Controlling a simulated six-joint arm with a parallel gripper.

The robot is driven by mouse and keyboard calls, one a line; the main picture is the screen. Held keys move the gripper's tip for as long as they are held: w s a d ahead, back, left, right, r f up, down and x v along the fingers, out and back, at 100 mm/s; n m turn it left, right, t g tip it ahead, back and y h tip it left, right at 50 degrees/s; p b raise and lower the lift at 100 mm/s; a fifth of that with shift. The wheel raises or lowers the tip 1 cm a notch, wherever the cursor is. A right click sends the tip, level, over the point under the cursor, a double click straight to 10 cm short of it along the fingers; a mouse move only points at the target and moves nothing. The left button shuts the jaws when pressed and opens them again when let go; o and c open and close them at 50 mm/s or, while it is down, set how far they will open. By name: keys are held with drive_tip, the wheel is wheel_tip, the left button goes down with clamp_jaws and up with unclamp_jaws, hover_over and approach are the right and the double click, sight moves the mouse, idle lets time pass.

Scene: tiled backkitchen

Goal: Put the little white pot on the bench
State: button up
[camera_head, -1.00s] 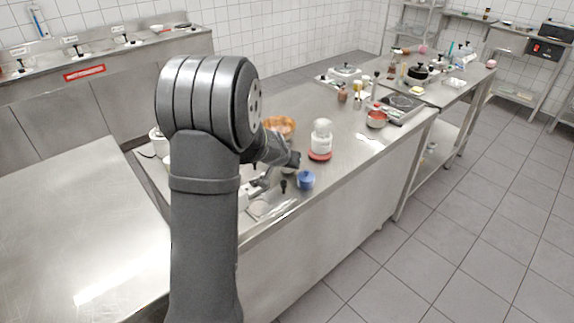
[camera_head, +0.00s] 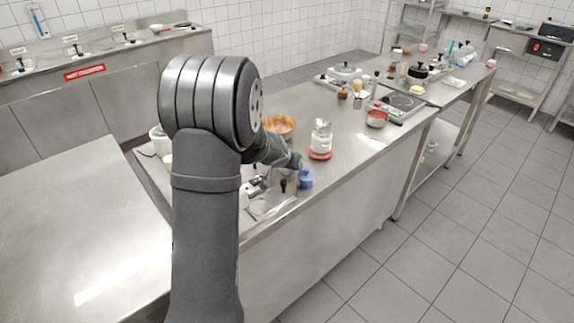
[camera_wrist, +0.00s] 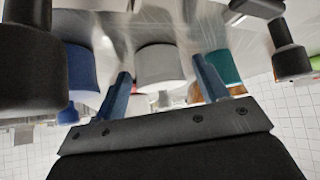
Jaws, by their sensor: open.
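In the wrist view, which looks upside down, a pale grey-white round pot (camera_wrist: 160,67) stands between and beyond the two fingers of my gripper (camera_wrist: 163,75). It looks like the little white pot. The fingers are open, and I cannot tell whether they touch it. A blue pot (camera_wrist: 80,82) is to its left and a teal pot (camera_wrist: 226,68) to its right. In the head view my gripper (camera_head: 296,165) is low over the bench (camera_head: 345,165), beside the blue pot (camera_head: 306,180). The white pot is hidden there behind my arm.
Two dark knobbed objects (camera_wrist: 28,65) (camera_wrist: 290,55) are close on both sides in the wrist view. A white appliance with a red base (camera_head: 320,146) and a wooden bowl (camera_head: 279,125) stand behind my gripper. A red pot (camera_head: 376,118) stands farther right. The bench's front right is clear.

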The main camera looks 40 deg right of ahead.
drive_tip(key=v, duration=1.2)
drive_tip(key=shift+f, duration=0.1)
drive_tip(key=x, duration=1.2)
drive_tip(key=shift+r, duration=0.55)
drive_tip(key=shift+f, duration=0.15)
